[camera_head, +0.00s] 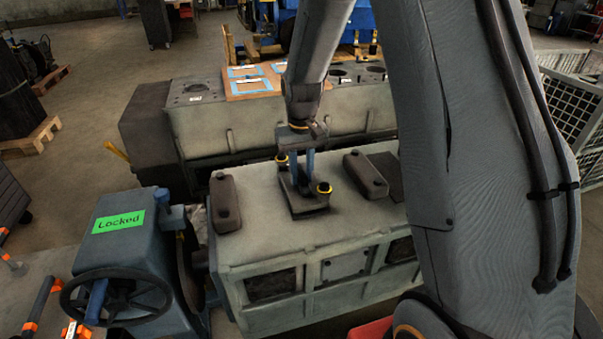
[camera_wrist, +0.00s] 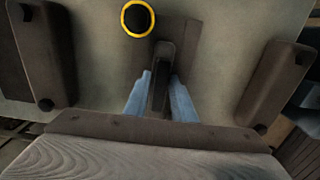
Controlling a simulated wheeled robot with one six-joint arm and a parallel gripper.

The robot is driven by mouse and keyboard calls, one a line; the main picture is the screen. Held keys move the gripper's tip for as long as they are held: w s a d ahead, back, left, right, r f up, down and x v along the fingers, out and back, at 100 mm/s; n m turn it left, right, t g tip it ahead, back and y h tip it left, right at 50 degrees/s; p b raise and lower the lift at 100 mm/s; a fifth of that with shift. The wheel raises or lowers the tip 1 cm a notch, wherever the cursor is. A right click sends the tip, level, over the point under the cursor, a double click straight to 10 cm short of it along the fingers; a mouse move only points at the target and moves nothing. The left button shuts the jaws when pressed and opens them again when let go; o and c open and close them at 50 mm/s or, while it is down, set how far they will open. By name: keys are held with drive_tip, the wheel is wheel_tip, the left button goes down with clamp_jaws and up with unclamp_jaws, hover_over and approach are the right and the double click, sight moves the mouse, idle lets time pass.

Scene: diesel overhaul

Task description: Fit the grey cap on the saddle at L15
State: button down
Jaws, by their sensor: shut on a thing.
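My gripper (camera_head: 309,180) points down over the grey engine block, with its blue-grey fingers (camera_wrist: 161,108) shut on a dark upright bar, which I take to be the grey cap (camera_wrist: 160,75). In the wrist view the cap is between the fingers, over a flat dark plate (camera_wrist: 183,45), apparently the saddle. The plate also shows in the head view (camera_head: 306,209). Black studs with yellow rings stand at its left (camera_head: 282,160) and right (camera_head: 323,188). I cannot tell whether the cap touches the plate. No L15 label is readable.
Dark oblong blocks lie on the engine block, left (camera_head: 227,204) and right (camera_head: 366,175) of the plate. A blue handwheel fixture (camera_head: 130,260) with a green "Locked" sign stands at left. A longer grey block (camera_head: 210,130) lies behind.

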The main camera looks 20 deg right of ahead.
drive_tip(key=shift+f, duration=0.7)
idle(0.6)
drive_tip(key=c, duration=1.4)
unclamp_jaws()
drive_tip(key=shift+r+b, duration=1.3)
drive_tip(key=shift+r, duration=2.65)
